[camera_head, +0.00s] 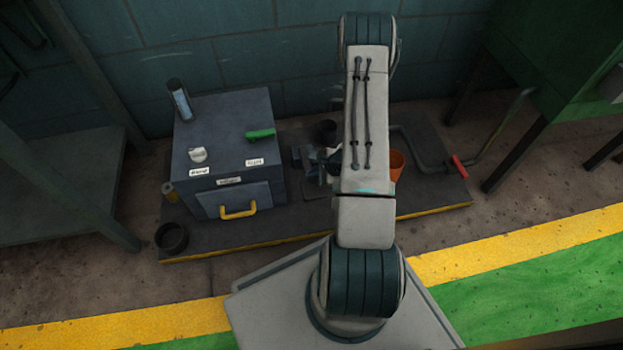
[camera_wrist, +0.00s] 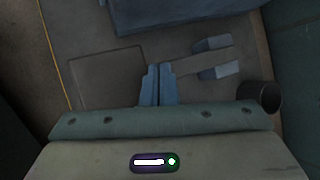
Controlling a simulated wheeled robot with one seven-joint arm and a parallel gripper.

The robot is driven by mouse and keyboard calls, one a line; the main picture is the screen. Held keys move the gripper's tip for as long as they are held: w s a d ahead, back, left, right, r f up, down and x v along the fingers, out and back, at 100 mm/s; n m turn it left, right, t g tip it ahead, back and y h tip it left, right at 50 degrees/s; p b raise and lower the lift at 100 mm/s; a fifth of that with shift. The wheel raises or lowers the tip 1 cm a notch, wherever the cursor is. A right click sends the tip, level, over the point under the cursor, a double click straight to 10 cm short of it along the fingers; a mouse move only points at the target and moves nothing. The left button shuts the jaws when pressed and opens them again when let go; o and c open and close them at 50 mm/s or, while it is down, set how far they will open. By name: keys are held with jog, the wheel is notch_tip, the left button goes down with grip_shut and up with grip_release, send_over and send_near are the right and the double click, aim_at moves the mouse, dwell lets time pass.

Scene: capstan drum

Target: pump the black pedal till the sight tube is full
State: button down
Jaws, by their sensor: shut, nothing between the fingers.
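The sight tube (camera_head: 181,102) stands on the back left corner of the dark cabinet (camera_head: 205,135) in the head view. It has a dark cap and a bluish inside; its level is too small to read. What looks like the pedal is a flat grey-brown bar (camera_wrist: 203,62) on a blue-grey block (camera_wrist: 222,70) in the wrist view. Its near end is hidden behind my gripper. My gripper (camera_wrist: 158,68) is shut and empty, its fingertips over or at that end; I cannot tell if they touch. In the head view my gripper (camera_head: 322,165) is partly hidden by my arm.
A dark square plate (camera_wrist: 105,78) lies beside the bar. A black cup (camera_wrist: 260,97) stands close to my gripper's right side. The cabinet has a green handle (camera_head: 260,133), a white knob (camera_head: 198,155) and a yellow handle (camera_head: 239,210). An orange bucket (camera_head: 397,165) and red-handled pipe (camera_head: 459,167) are at right.

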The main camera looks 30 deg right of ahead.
aim_at(315, 187)
jog(key=shift+s+f+b, duration=0.15)
jog(key=shift+f+b, duration=0.15)
jog(key=shift+f, duration=0.35)
jog(key=shift+s+f+b, duration=0.15)
jog(key=shift+f+b, duration=0.15)
jog(key=shift+f, duration=0.3)
dwell(0.8)
jog(key=shift+s+a+f, duration=0.1)
jog(key=shift+s+f, duration=0.2)
jog(key=shift+f, duration=0.5)
jog(key=shift+s+a+f, duration=0.1)
jog(key=shift+s+f, duration=0.15)
jog(key=shift+f, duration=0.5)
dwell(1.3)
jog(key=shift+r, duration=0.1)
jog(key=shift+w+d+r+p, duration=0.15)
jog(key=shift+r+p, duration=0.35)
jog(key=shift+r, duration=0.5)
jog(key=shift+w+r+p, duration=0.2)
jog(key=shift+r+p, duration=0.35)
jog(key=shift+r, duration=0.45)
jog(key=shift+w+d+r+p, duration=0.15)
jog(key=shift+r+p, duration=0.35)
jog(key=shift+r, duration=0.5)
jog(key=shift+w+a+r, duration=0.1)
jog(key=shift+w+r, duration=0.05)
